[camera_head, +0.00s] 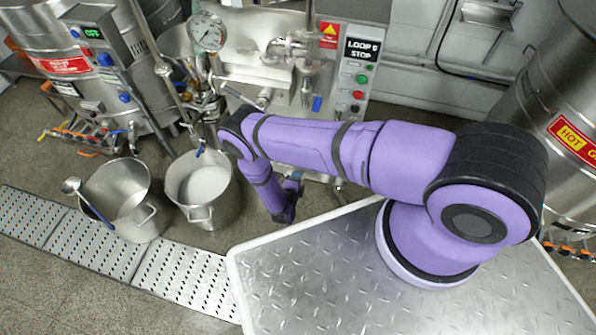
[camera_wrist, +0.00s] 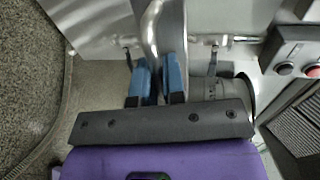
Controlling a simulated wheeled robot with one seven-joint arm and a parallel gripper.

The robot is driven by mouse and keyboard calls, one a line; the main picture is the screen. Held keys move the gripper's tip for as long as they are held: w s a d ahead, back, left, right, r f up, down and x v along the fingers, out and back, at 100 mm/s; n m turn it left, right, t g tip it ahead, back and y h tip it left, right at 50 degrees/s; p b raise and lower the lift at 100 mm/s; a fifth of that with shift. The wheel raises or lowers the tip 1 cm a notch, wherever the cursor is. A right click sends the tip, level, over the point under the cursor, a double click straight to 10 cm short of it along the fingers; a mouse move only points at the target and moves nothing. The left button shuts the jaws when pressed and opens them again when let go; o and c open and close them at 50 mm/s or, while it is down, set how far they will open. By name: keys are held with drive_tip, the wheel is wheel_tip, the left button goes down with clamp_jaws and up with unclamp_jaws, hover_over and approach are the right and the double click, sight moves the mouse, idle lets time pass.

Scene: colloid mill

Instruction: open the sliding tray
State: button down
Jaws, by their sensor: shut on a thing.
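My gripper (camera_wrist: 160,82) shows in the wrist view with its two blue fingers closed around a curved metal bar (camera_wrist: 150,32). The bar looks like a handle and runs up away from the fingers. A smooth flat metal panel (camera_wrist: 95,38) lies to the left of the bar; I cannot tell for sure whether it is the sliding tray. In the head view my purple arm bends down in front of the mill's metal frame, and my forearm hides the tray and most of its front.
In the head view a control panel (camera_head: 356,75) stands behind my arm. Two metal pots (camera_head: 128,205) (camera_head: 198,186) stand on the floor to the left, beside a perforated floor grate (camera_head: 187,282). A tank (camera_head: 562,105) marked hot stands at right. The wrist view shows panel buttons (camera_wrist: 285,69).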

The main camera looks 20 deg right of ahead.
drive_tip(key=f+v, duration=0.2)
drive_tip(key=v, duration=1)
drive_tip(key=shift+s+a+f, duration=0.25)
drive_tip(key=shift+s+a, duration=0.1)
drive_tip(key=shift+s, duration=0.2)
drive_tip(key=c, duration=1.2)
unclamp_jaws()
drive_tip(key=shift+c, duration=0.2)
drive_tip(key=v, duration=1)
drive_tip(key=shift+s+a, duration=0.2)
drive_tip(key=shift+s, duration=0.1)
drive_tip(key=shift+r, duration=0.1)
